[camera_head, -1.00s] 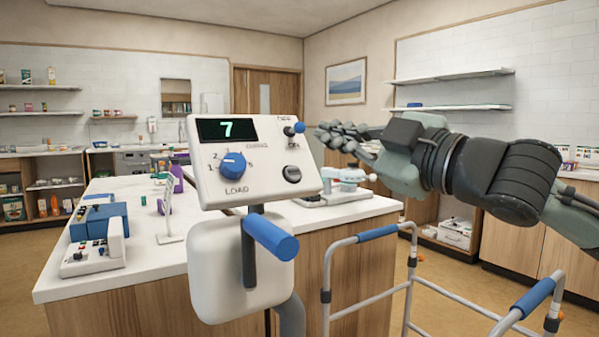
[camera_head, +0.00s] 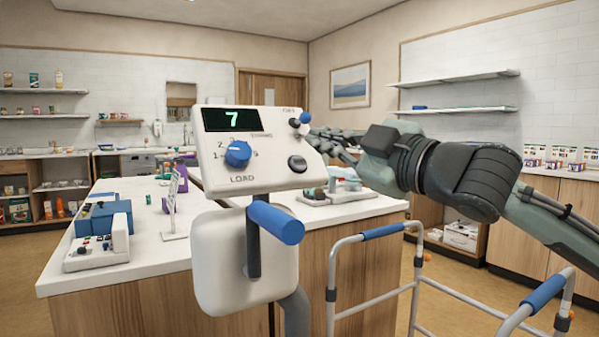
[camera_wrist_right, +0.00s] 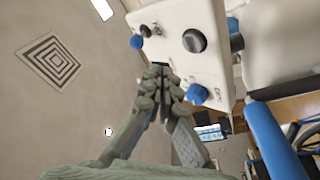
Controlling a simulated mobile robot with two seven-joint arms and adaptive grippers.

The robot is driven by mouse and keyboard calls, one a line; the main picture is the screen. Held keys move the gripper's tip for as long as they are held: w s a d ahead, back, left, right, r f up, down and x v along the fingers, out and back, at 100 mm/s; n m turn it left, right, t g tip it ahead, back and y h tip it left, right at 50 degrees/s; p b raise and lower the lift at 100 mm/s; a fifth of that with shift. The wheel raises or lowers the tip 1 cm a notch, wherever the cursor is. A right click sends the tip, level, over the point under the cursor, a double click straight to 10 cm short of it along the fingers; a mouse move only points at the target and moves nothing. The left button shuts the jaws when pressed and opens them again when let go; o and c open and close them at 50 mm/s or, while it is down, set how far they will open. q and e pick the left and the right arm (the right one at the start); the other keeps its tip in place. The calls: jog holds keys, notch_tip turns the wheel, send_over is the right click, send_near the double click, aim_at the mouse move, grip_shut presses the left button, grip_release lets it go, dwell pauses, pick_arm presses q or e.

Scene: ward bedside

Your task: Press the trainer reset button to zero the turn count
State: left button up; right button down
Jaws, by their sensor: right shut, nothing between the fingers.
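The trainer's white control box (camera_head: 215,177) has a display (camera_head: 230,119) reading 7. A blue dial (camera_head: 238,153) sits above the LOAD label. A blue-tipped lever (camera_head: 305,117) is at the upper right, and a black round control (camera_head: 297,163) is below it. No label reading reset is legible. My right gripper (camera_head: 320,140) is at the box's right edge. In the right wrist view its fingers (camera_wrist_right: 160,75) are together and empty beside the box, close to the black control (camera_wrist_right: 194,40) and a blue knob (camera_wrist_right: 197,93). Whether they touch the box is unclear. My left gripper is not in view.
A blue-padded handle (camera_head: 275,222) projects below the box. A walking frame (camera_head: 375,234) stands at the lower right. Behind is a white-topped counter (camera_head: 150,262) carrying a blue-and-white device (camera_head: 100,235).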

aim_at(299, 163)
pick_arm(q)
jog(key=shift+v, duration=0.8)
pick_arm(e)
jog(key=shift+w+a+f, duration=0.45)
jog(key=shift+w+f, duration=0.1)
jog(key=shift+w, duration=0.1)
jog(key=shift+w+a+f, duration=0.4)
jog(key=shift+w+f, duration=0.15)
jog(key=shift+w, duration=0.05)
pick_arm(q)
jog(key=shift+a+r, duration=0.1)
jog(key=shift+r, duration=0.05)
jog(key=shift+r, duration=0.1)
pick_arm(e)
jog(key=shift+w+a+f, duration=0.2)
jog(key=shift+w+f, duration=0.05)
